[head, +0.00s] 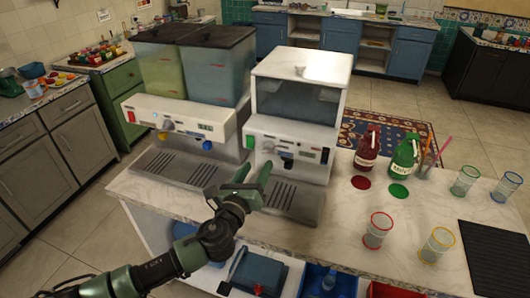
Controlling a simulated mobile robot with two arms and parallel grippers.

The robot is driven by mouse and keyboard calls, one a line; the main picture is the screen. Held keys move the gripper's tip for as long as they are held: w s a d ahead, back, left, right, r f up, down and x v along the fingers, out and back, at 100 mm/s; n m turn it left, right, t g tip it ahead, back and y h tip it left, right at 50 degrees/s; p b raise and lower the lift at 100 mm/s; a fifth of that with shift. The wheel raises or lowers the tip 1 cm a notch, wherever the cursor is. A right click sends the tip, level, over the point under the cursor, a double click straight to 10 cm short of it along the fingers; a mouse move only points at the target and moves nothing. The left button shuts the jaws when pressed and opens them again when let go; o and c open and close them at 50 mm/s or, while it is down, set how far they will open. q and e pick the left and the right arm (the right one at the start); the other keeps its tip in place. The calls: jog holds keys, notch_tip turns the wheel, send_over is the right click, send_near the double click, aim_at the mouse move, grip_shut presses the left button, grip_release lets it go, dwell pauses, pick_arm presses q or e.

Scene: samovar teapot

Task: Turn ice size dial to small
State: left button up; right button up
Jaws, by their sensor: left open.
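A white machine (297,128) with a dark clear window stands on the counter. My left gripper (254,170) is open and empty, in front of and below this panel. Its fingers point toward the machine, and I see no clear contact with the dial. My right gripper is not in view.
A twin-tank dispenser (190,117) stands just left of the machine. A drip tray (295,201) lies under my left gripper. Right on the counter are a red bottle (366,148), a green bottle (404,158), several glasses and a black mat (492,258).

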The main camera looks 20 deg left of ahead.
aim_at(266, 152)
pick_arm(q)
jog(key=w+p, duration=0.1)
jog(key=w, duration=0.6)
jog(key=shift+w+d, duration=0.15)
jog(key=shift+w, duration=0.1)
grip_shut()
